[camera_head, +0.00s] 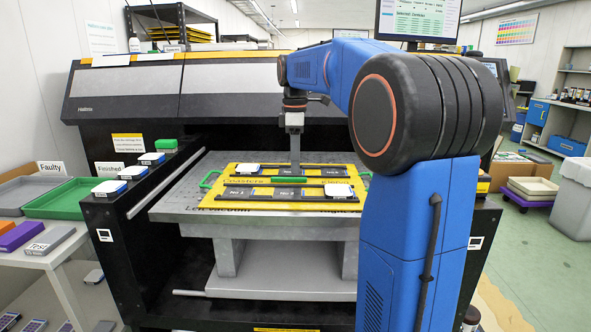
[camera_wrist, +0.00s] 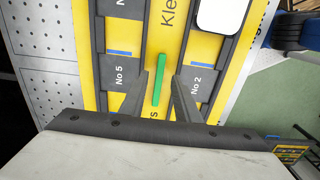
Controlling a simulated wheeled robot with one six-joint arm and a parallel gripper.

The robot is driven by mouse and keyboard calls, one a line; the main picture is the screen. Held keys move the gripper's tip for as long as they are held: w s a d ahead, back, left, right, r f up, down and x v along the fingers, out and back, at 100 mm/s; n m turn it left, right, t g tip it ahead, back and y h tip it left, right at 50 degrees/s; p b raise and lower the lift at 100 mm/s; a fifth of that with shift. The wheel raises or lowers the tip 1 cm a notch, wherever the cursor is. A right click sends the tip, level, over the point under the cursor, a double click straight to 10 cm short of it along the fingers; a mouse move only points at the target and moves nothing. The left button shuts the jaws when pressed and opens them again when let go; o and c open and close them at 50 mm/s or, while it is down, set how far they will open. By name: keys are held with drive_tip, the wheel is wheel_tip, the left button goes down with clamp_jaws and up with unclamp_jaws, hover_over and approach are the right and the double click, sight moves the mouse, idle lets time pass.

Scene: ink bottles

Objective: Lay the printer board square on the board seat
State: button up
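The yellow printer board (camera_head: 262,201) lies on the grey metal table of the printer, which looks like the board seat (camera_head: 185,205). Its dark slots carry number labels, and a white piece sits at its back left and another at its front right. A green bar (camera_head: 286,180) runs along the board's middle; it also shows in the wrist view (camera_wrist: 158,80). My gripper (camera_head: 295,170) points down over the board's middle. In the wrist view its fingers (camera_wrist: 163,82) are apart, one on each side of the green bar, with yellow showing between. Whether they touch the bar is unclear.
A black printer body (camera_head: 150,110) stands behind the table. Small white-and-blue boxes (camera_head: 108,188) and a green one (camera_head: 166,146) sit on its left ledge. A green tray (camera_head: 68,199) is farther left. My arm hides the table's right side.

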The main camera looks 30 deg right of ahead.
sight(296, 178)
wheel_tip(296, 178, up, 9)
drive_tip(key=shift+r, duration=0.2)
idle(0.6)
